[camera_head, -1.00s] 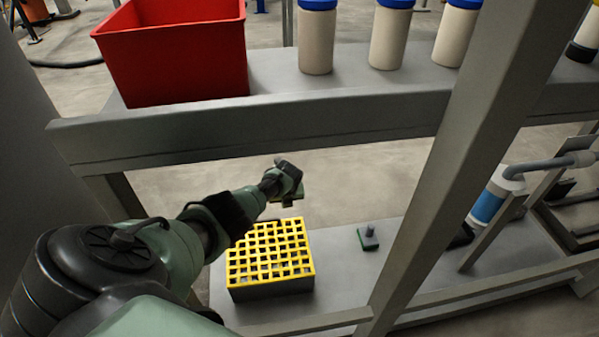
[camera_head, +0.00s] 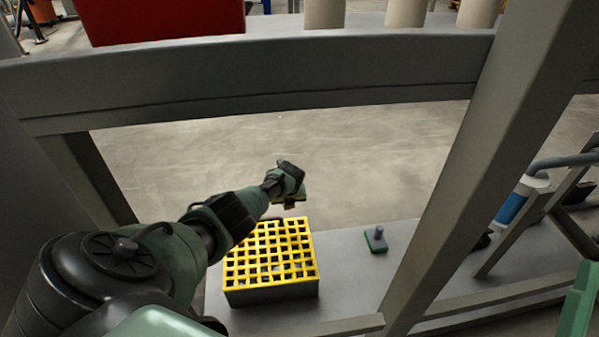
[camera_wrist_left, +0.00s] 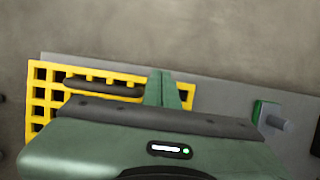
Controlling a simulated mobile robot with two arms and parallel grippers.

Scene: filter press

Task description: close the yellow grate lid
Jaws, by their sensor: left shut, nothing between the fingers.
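The yellow grate lid (camera_head: 272,252) lies over a dark box (camera_head: 272,292) on the low grey shelf and looks flat in the head view. It also shows in the left wrist view (camera_wrist_left: 40,105), partly hidden by my gripper. My left gripper (camera_head: 291,202) is over the far edge of the grate in the head view. Its fingers also show shut together and empty in the left wrist view (camera_wrist_left: 162,77), in front of the grate. I cannot tell whether they touch it. My right gripper is not in view.
A green block with a grey peg (camera_head: 376,240) stands on the low shelf (camera_head: 345,262), right of the box. A slanted grey post (camera_head: 470,170) rises to its right. A grey beam (camera_head: 270,80) crosses above, with a red bin (camera_head: 165,18) over it. A blue-and-white cylinder (camera_head: 518,200) is further right.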

